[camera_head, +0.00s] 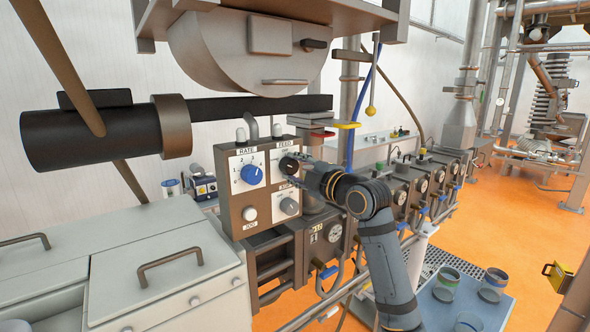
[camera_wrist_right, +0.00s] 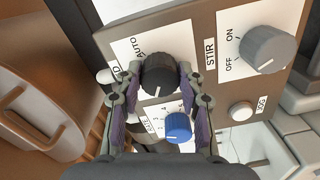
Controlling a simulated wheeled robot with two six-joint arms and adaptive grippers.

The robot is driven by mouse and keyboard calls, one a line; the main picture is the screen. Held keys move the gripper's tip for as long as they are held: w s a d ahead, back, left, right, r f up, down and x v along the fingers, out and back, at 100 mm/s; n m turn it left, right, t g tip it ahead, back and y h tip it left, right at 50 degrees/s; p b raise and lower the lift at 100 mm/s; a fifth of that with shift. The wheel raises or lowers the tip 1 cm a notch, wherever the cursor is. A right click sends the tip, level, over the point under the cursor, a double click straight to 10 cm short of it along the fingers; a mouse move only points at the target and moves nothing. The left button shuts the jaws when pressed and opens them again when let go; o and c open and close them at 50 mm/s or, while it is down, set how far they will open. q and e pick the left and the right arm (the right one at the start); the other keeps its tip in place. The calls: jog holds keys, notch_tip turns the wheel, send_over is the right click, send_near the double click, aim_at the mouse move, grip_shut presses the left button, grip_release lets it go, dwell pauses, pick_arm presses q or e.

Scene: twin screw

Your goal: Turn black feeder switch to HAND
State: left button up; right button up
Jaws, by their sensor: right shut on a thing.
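The black feeder switch (camera_head: 288,165) is a round knob at the upper right of the control box face, below the FEED label. In the right wrist view the black knob (camera_wrist_right: 158,75) sits between the two fingers of my right gripper (camera_wrist_right: 160,80), which is shut on it. Its white pointer line faces down and slightly left in that view. The AUTO label (camera_wrist_right: 152,47) shows beside the knob; I cannot make out a HAND label, as a finger covers part of the plate. In the head view my right gripper (camera_head: 296,168) reaches the knob from the right. My left gripper is not in view.
The control box (camera_head: 236,222) also carries a blue RATE dial (camera_head: 252,174), a grey STIR knob (camera_head: 289,206) and a white JOG button (camera_head: 249,214). A black cylinder (camera_head: 85,137) and a round housing hang close above. A grey cabinet (camera_head: 165,275) stands at left.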

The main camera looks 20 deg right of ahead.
jog(key=o, duration=1.2)
jog(key=shift+v, duration=6.05)
